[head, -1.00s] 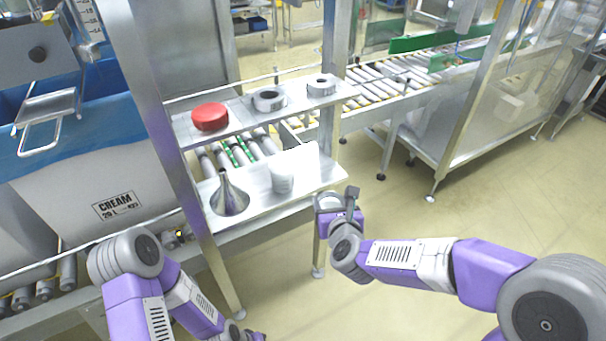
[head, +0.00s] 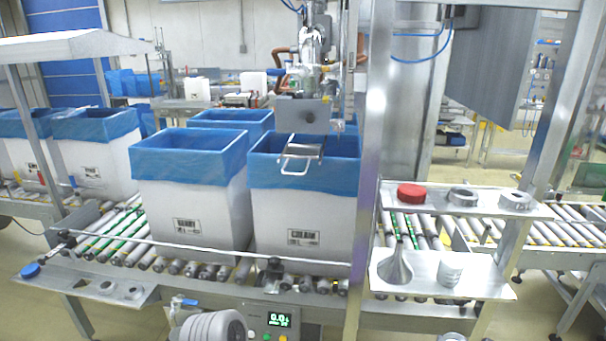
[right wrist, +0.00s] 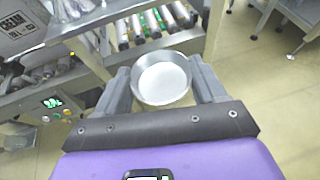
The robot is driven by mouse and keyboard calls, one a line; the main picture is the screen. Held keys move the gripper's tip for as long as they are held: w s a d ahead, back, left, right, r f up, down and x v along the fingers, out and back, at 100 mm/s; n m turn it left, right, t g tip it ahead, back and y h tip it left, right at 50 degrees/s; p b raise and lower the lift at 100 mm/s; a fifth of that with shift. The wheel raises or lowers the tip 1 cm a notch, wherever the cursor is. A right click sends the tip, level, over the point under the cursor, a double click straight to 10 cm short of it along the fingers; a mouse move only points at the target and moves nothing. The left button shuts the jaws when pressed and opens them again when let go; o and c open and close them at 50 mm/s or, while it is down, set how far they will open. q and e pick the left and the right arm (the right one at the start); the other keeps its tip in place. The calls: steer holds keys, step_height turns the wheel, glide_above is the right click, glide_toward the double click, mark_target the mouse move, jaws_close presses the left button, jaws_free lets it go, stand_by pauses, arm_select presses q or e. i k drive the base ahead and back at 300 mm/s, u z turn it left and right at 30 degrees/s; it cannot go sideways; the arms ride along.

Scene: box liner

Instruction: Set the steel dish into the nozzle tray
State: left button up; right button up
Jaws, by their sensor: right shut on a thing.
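The steel dish (right wrist: 162,86), a round shallow bowl with a pale inside, shows in the right wrist view. My right gripper (right wrist: 160,73) is shut on it, with a finger at each side. The dish opening faces the camera. In the head view, a metal tray (head: 72,289) at the lower left carries a blue cap and round ring shapes. I cannot tell for sure whether it is the nozzle tray. My left gripper is out of view; only a grey joint of my left arm shows at the bottom of the head view.
Blue-lined boxes (head: 305,215) stand on the roller conveyor (head: 125,240). A steel post (head: 372,130) stands between.

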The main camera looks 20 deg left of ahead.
mark_target(302, 152)
steer(key=u, duration=0.3)
steer(key=k, duration=0.65)
steer(key=u, duration=0.9)
steer(key=i, duration=1.05)
steer(key=z, duration=0.8)
